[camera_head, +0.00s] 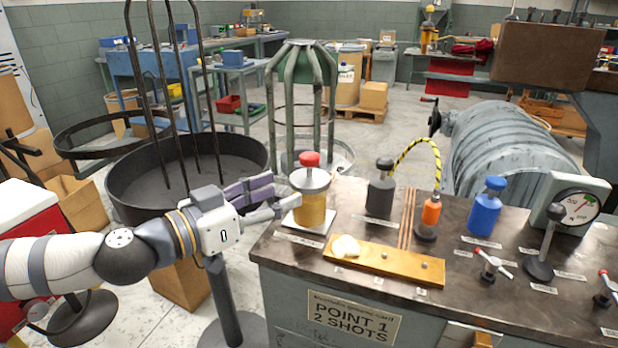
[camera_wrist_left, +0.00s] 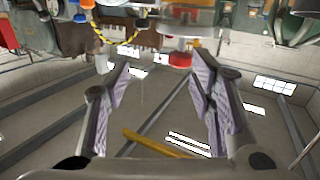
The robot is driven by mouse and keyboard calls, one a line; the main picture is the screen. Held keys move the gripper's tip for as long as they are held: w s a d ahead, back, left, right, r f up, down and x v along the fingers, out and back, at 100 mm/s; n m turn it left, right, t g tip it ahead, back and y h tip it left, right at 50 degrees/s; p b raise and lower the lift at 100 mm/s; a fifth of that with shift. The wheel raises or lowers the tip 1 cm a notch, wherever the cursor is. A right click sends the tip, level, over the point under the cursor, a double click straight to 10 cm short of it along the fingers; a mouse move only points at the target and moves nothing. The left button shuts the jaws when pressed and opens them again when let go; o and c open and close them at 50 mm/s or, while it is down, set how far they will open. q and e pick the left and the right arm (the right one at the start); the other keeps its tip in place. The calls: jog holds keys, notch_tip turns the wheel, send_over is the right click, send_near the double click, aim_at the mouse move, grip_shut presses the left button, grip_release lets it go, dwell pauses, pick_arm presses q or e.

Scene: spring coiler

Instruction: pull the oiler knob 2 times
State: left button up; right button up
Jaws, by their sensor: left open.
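In the left wrist view, the red knob (camera_wrist_left: 180,60) shows beyond the open fingers (camera_wrist_left: 158,75), nearer the right one. I cannot tell whether a fingertip touches the jar. My right gripper is in neither view.
A sign (camera_head: 352,318) reads "POINT 1 2 SHOTS". A black round tray (camera_head: 125,200) stands behind my left arm.

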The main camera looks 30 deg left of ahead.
aim_at(303, 160)
pick_arm(q)
jog(key=shift+t+y, duration=0.4)
jog(key=shift+y, duration=0.2)
jog(key=w+b, duration=0.1)
jog(key=w, duration=0.2)
jog(key=w+b, duration=0.1)
jog(key=w, duration=0.3)
jog(key=w+r+b, duration=0.1)
jog(key=w+b, duration=0.1)
jog(key=w, duration=0.1)
jog(key=shift+w+a+r, duration=0.1)
jog(key=shift+w+a, duration=0.25)
jog(key=shift+a, duration=0.05)
jog(key=shift+w+r, duration=0.25)
jog(key=shift+w, duration=0.2)
grip_shut()
jog(key=shift+r, duration=0.1)
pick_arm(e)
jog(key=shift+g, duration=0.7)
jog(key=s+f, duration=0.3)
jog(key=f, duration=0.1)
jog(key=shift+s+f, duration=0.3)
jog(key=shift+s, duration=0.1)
